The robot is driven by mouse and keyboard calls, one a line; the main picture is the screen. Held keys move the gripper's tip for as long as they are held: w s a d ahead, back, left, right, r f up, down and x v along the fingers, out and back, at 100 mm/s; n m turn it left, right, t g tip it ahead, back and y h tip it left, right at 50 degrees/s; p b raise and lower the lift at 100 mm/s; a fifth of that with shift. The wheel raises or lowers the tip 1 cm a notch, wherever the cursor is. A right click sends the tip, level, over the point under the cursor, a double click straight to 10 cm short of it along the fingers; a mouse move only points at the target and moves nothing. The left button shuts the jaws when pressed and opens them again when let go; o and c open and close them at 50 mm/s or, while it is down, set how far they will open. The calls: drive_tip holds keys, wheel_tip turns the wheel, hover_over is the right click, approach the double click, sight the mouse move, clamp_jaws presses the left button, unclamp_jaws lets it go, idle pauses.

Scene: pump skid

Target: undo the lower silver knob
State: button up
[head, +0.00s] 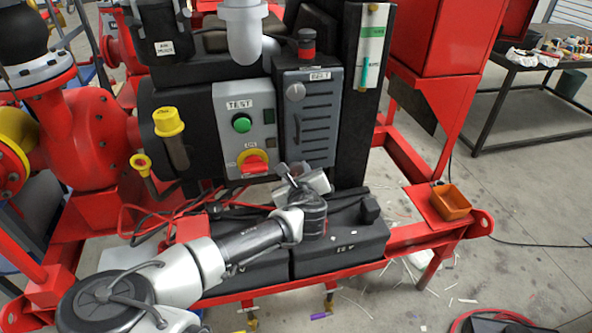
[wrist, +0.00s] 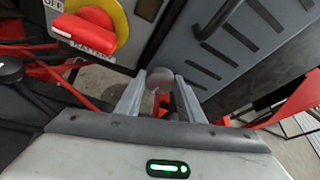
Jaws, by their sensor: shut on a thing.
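The lower silver knob (wrist: 159,77) is a round grey knob in the wrist view, between the tips of my two fingers. My gripper (wrist: 160,90) is shut on it. In the head view my gripper (head: 288,170) is at the bottom of the dark louvred door (head: 307,118), and it hides the lower knob there. The upper silver knob (head: 295,91) shows clear near the top of the same door.
Left of the door is the grey panel with a green button (head: 242,123) and a red-and-yellow rotary switch (head: 252,162), close beside my gripper. Black batteries (head: 340,243) stand below. An orange tray (head: 450,202) sits on the red frame at right.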

drive_tip(key=m+y+p, duration=0.1)
drive_tip(key=m+p, duration=0.1)
drive_tip(key=m, duration=0.1)
drive_tip(key=shift+w+d+r+g+y, duration=0.2)
drive_tip(key=shift+g+y, duration=0.1)
drive_tip(key=shift+y, duration=0.1)
drive_tip(key=m+y, duration=0.2)
drive_tip(key=m, duration=0.1)
drive_tip(key=shift+d+f, duration=0.1)
drive_tip(key=shift+d, duration=0.1)
drive_tip(key=m+y+b, duration=0.1)
drive_tip(key=m+y, duration=0.1)
drive_tip(key=m, duration=0.1)
drive_tip(key=shift+w+d+f+b, duration=0.1)
drive_tip(key=shift+d+f+b, duration=0.1)
drive_tip(key=shift+b, duration=0.2)
drive_tip(key=shift+m+y+b, duration=1)
drive_tip(key=shift+m+b, duration=0.4)
drive_tip(key=shift+m, duration=0.1)
drive_tip(key=shift+a, duration=0.1)
drive_tip(key=o, duration=1.1)
drive_tip(key=shift+c, duration=0.2)
drive_tip(key=shift+f, duration=0.1)
